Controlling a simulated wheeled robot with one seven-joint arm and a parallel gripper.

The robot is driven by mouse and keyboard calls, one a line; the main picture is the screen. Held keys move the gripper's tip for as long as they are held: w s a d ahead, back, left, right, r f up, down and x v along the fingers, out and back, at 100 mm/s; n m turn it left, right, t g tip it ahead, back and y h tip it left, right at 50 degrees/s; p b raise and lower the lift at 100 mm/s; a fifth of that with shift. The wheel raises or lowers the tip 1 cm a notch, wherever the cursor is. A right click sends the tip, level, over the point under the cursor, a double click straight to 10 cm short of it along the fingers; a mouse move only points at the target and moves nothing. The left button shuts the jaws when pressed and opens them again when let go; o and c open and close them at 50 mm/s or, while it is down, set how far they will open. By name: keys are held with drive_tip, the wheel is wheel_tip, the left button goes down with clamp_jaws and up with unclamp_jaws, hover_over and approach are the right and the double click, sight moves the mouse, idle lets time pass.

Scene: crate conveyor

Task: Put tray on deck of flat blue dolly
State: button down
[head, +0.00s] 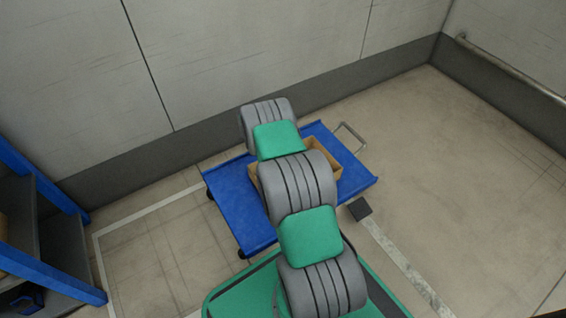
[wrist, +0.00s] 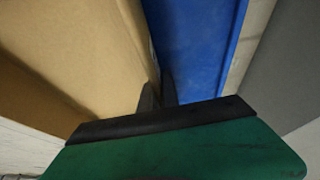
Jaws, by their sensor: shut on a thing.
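The flat blue dolly (head: 228,190) stands on the floor in front of me, with a grey handle (head: 350,135) at its right end. The tan tray (head: 322,146) is over the middle of its deck, mostly hidden behind my arm. I cannot tell whether it rests on the deck or hangs just above. In the wrist view, the tray's wall (wrist: 85,50) fills the left and the blue deck (wrist: 195,45) shows right beside it. My gripper (wrist: 158,92) is shut on the tray's wall; in the head view my arm hides it.
A blue-framed shelf (head: 50,270) stands at the left edge. A grey wall (head: 200,60) runs behind the dolly. The floor to the right is open.

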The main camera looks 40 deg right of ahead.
wheel_tip(320, 180, down, 3)
drive_tip(key=shift+a+r+b, duration=0.1)
drive_tip(key=shift+b, duration=0.2)
drive_tip(key=shift+r, duration=0.1)
drive_tip(key=c, duration=2)
unclamp_jaws()
drive_tip(key=o, duration=0.4)
drive_tip(key=shift+s, duration=0.1)
